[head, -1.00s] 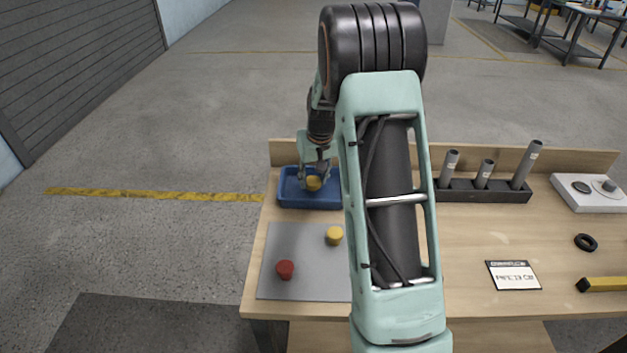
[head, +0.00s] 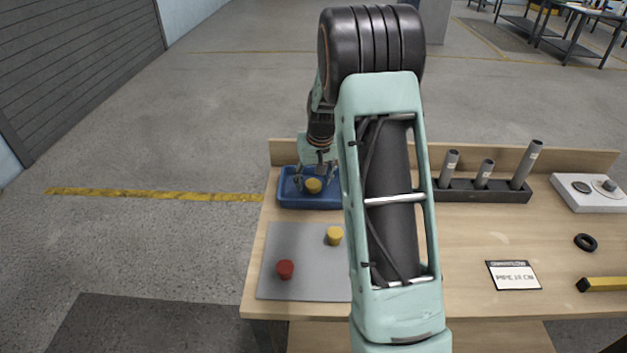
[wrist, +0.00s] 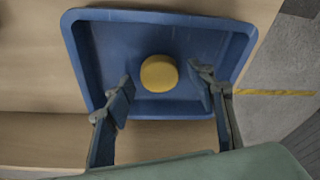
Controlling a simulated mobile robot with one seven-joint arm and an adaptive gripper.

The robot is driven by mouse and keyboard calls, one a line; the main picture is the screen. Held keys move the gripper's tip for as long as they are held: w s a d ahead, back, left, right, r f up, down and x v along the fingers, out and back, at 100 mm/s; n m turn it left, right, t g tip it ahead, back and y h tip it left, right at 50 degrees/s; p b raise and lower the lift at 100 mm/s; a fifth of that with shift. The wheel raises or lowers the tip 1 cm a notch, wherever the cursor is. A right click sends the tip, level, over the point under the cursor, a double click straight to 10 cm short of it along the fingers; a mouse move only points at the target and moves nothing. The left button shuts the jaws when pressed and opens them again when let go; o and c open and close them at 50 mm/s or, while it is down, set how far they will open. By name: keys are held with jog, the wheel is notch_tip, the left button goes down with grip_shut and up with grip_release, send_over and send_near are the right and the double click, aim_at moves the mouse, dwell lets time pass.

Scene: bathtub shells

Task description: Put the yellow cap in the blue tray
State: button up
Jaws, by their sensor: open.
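One yellow cap (head: 313,186) lies in the blue tray (head: 318,203) at the back left of the table. It also shows in the wrist view (wrist: 159,73), on the floor of the tray (wrist: 160,16). My gripper (head: 316,184) is over the tray with its jaws open, and in the wrist view its fingers (wrist: 163,78) stand apart on either side of the cap, with gaps. A second yellow cap (head: 334,236) sits on the grey mat (head: 290,240) in front of the tray. My arm hides part of the mat's right side.
A red cap (head: 285,269) sits on the mat. Right of my arm are a dark rack (head: 470,192) with three grey pipes, a white plate (head: 592,193), a black ring (head: 586,242), a label card (head: 513,275) and a yellow bar (head: 604,284). The right middle tabletop is mostly clear.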

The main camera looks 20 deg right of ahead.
jog(key=v, duration=1.2)
